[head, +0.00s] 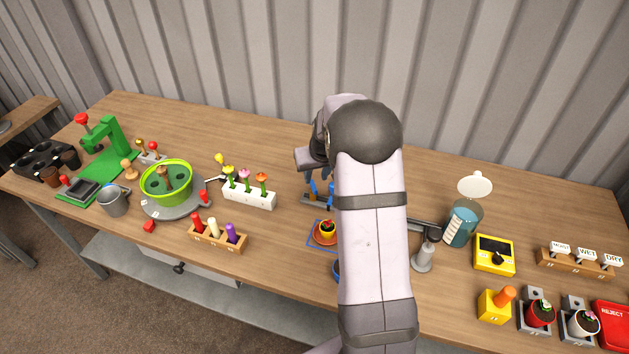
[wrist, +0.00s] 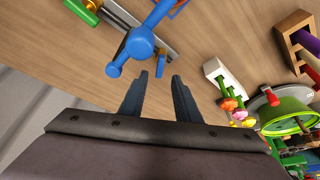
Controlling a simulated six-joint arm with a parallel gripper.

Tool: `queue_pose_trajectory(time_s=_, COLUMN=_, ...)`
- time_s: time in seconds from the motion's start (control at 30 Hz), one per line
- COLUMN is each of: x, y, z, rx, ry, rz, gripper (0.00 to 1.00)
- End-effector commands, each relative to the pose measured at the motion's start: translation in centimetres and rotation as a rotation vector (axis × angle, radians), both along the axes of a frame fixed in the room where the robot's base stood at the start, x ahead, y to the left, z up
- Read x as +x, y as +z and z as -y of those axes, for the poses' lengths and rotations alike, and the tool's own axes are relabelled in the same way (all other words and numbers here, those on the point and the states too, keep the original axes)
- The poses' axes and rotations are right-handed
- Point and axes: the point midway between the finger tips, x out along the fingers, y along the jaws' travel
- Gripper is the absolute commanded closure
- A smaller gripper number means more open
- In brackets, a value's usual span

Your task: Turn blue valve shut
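The blue valve (wrist: 140,43) shows in the wrist view at the top centre, with a round hub and a bar handle slanting from lower left to upper right. It sits by a grey metal strip. My gripper (wrist: 161,76) is open and empty, its two dark fingers pointing toward the valve, with the tips apart from it in the picture. In the head view, blue parts (head: 312,190), probably of the valve, show just left of my arm, which hides most of that spot.
A blue jug (head: 462,222) and grey stand (head: 424,258) are right of my arm.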

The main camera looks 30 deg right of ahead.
Motion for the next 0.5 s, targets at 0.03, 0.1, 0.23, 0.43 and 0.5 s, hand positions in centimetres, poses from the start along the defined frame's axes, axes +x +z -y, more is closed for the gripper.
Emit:
queue_pose_trajectory(time_s=0.03, x=0.1, y=-0.4, z=0.0, rx=0.002, ry=0.0, rz=-0.003, gripper=0.7)
queue_pose_trajectory(time_s=0.1, x=0.4, y=-1.2, z=0.0, rx=0.002, ry=0.0, rz=-0.004, gripper=0.7)
queue_pose_trajectory(time_s=0.23, x=1.0, y=-2.6, z=0.2, rx=0.002, ry=-0.001, rz=-0.004, gripper=0.7)
queue_pose_trajectory(time_s=0.43, x=1.8, y=-4.4, z=0.4, rx=0.0, ry=0.0, rz=-0.002, gripper=0.7)
queue_pose_trajectory(time_s=0.5, x=2.0, y=-4.9, z=0.4, rx=0.0, ry=0.0, rz=-0.001, gripper=0.7)
